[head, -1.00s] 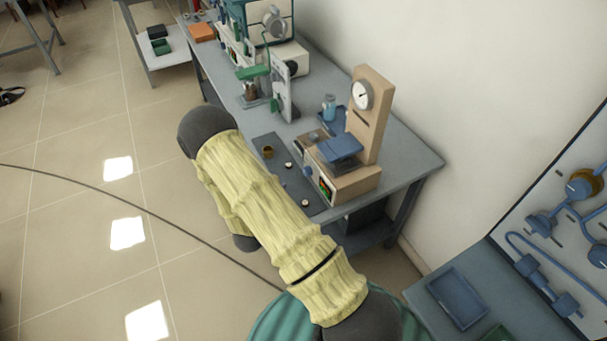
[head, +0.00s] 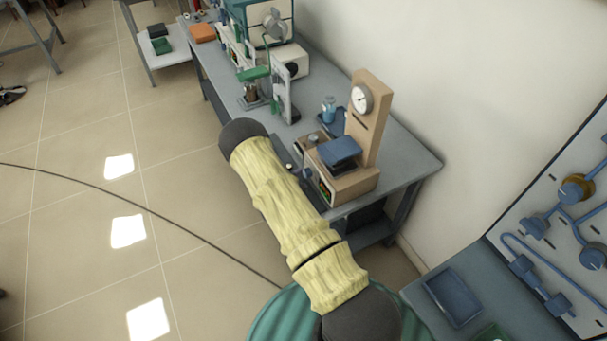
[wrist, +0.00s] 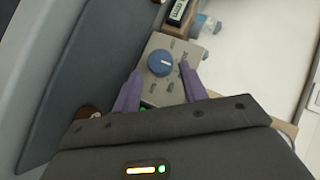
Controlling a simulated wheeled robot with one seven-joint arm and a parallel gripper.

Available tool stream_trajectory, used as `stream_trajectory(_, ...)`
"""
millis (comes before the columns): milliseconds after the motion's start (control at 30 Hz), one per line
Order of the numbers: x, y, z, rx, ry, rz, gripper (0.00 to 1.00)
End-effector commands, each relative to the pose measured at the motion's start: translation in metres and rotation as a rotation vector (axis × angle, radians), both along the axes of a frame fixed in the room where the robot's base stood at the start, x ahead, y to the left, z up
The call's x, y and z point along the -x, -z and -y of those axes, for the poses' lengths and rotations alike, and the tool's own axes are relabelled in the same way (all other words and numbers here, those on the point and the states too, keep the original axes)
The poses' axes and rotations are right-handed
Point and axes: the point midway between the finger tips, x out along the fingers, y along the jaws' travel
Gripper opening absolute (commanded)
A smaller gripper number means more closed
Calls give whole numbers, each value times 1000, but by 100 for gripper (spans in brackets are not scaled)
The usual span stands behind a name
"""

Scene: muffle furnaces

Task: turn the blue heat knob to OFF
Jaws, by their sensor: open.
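The blue heat knob (wrist: 160,63) shows in the wrist view, round with a pale pointer mark, on a small grey panel (wrist: 150,48) with dark markings around the knob. My gripper (wrist: 159,72) is open, with its two purple fingers reaching toward the panel, one tip on either side of the knob in the picture. The knob appears between the fingertips, and I cannot tell whether they touch it.
A beige device (head: 368,125) with a round gauge stands on the grey bench (head: 405,165). A small display (wrist: 179,11) is above the knob panel in the wrist view. A blue tray (head: 453,297) lies on the lower right table. Open tiled floor is at left.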

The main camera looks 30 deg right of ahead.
Motion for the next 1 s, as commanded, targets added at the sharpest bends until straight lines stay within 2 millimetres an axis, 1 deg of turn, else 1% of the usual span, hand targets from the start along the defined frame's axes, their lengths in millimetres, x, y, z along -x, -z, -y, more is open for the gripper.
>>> stream_trajectory(33, -5, 2, 7, 1, 1, 1, 43)
stream_trajectory(100, -11, 7, 14, 0, 1, 1, 43)
stream_trajectory(233, -20, 13, 24, 1, 1, 0, 43)
stream_trajectory(367, -25, 15, 27, 0, -1, 1, 43)
stream_trajectory(600, -25, 16, 28, -1, -1, 0, 43)
stream_trajectory(633, -25, 16, 28, -1, -1, 0, 39)
stream_trajectory(767, -25, 16, 28, 0, 0, 0, 13)
stream_trajectory(800, -25, 16, 28, 0, 0, 0, 11)
stream_trajectory(1000, -25, 16, 28, -1, 1, -7, 11)
